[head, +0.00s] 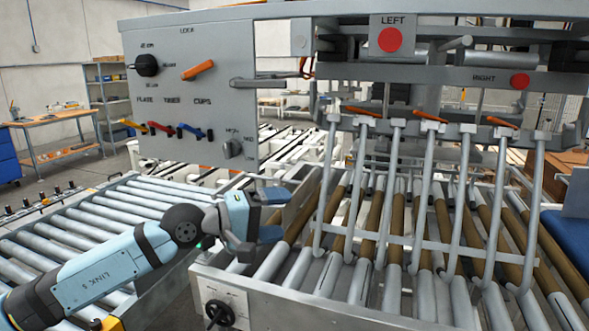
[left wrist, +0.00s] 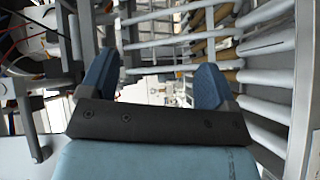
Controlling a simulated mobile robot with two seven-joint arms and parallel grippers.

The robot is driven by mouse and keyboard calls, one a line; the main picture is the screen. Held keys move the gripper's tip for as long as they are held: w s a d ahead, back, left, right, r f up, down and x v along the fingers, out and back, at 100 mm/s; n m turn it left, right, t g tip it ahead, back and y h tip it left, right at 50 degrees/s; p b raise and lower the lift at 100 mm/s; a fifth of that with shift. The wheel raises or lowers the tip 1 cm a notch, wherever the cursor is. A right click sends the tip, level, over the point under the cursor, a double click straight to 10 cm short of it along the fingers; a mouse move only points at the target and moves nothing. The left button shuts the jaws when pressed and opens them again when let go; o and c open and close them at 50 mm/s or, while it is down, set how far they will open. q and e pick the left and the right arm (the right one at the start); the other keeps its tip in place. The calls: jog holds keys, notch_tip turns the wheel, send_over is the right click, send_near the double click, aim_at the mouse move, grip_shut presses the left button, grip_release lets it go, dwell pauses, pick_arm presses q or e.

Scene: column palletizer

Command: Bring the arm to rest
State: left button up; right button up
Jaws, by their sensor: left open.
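My left arm, light blue and grey, comes in from the left over the roller conveyor. My left gripper (head: 275,213) is open and empty beside the left end of the palletizer's roller bed, below the grey control panel. In the left wrist view its two blue fingers (left wrist: 157,85) stand wide apart with nothing between them. I cannot tell from the head view whether the fingers touch the frame. My right gripper is in neither view.
The grey control panel (head: 190,105) with knobs and coloured levers hangs above the gripper. Curved grey tines (head: 420,200) stand over the roller bed (head: 360,285) at right. Another roller conveyor (head: 85,225) lies at left. A workbench (head: 60,120) stands far left.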

pick_arm(q)
jog(key=s+a+f+m+t+y+p, duration=0.1)
jog(key=s+a+f+m+t+y, duration=0.2)
jog(key=s+f+m, duration=0.5)
jog(key=s+a+f+m+t+y+p, duration=0.2)
jog(key=s+a+f+m+t+y, duration=0.15)
jog(key=f, duration=0.75)
jog(key=s+a+f+m+t+y+p, duration=0.1)
jog(key=s+a+f+m+t+y, duration=0.2)
jog(key=f+m, duration=0.55)
jog(key=s+a+f+n+g+y, duration=0.1)
jog(key=s+a+f+n+g, duration=0.1)
jog(key=s+f+n, duration=0.4)
jog(key=s+a+f+n+g+y+p, duration=0.1)
jog(key=s+a+f+n+g, duration=0.2)
jog(key=s+f+n, duration=0.4)
jog(key=s+a+n, duration=0.1)
jog(key=s, duration=0.2)
jog(key=shift+s+a+f+y, duration=0.2)
jog(key=shift+s+a+y, duration=0.05)
jog(key=shift+a+y, duration=0.1)
